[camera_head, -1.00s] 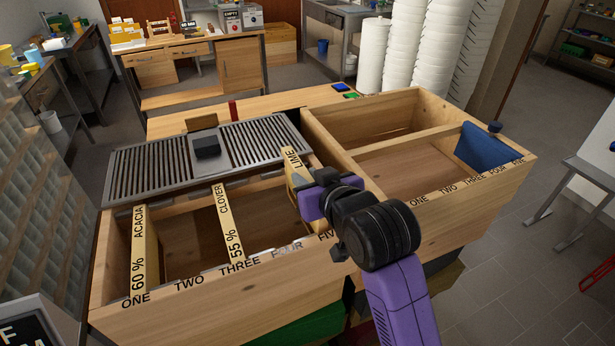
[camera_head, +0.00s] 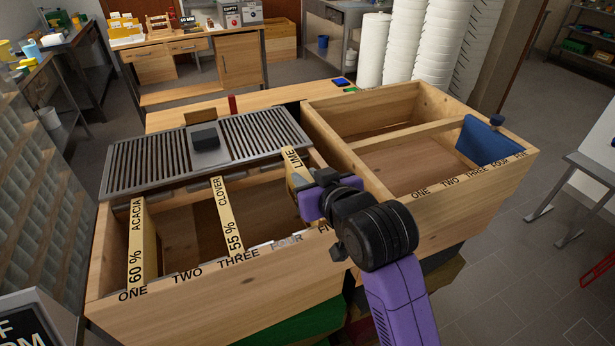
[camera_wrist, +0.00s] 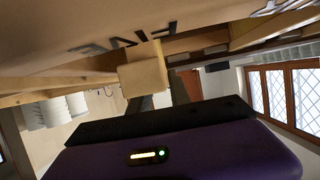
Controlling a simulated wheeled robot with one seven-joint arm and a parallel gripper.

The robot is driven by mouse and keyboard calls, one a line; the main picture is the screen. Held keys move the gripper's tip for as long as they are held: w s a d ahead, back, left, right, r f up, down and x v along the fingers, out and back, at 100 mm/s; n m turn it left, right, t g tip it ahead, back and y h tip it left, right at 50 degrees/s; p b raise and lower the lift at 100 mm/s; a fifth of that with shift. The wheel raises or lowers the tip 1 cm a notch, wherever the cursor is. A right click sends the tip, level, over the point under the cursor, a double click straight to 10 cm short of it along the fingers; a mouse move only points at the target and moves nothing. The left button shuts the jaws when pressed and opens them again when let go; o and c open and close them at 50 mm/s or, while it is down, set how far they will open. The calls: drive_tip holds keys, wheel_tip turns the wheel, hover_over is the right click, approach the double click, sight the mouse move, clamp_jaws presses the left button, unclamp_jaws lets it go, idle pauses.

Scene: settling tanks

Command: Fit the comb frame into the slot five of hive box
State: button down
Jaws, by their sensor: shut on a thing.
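The comb frame (camera_head: 291,163), a pale bar marked LIME, is held by my gripper (camera_head: 318,199), which is shut on its near end. It lies over the right side of the left hive box (camera_head: 190,302), near the front-rim label FIVE, which my gripper partly covers. In the wrist view, a wooden block (camera_wrist: 143,68), apparently the frame's end, is beside the upside-down FIVE lettering. How deep the frame sits, and its lower part, are hidden. Two other frames, ACACIA (camera_head: 137,245) and CLOVER (camera_head: 231,215), stand at ONE and THREE.
A slatted metal grate (camera_head: 140,170) with a black block (camera_head: 204,138) covers the back of the left box. The right hive box (camera_head: 470,205) adjoins it, with a blue panel (camera_head: 490,142) at its right end. Slots TWO and FOUR look empty.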

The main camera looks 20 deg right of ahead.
drive_tip(key=shift+f+b, duration=0.95)
drive_tip(key=shift+f, duration=0.65)
drive_tip(key=c, duration=1.2)
unclamp_jaws()
drive_tip(key=shift+o, duration=0.4)
drive_tip(key=shift+f, duration=0.1)
drive_tip(key=v, duration=0.8)
drive_tip(key=shift+w, duration=0.1)
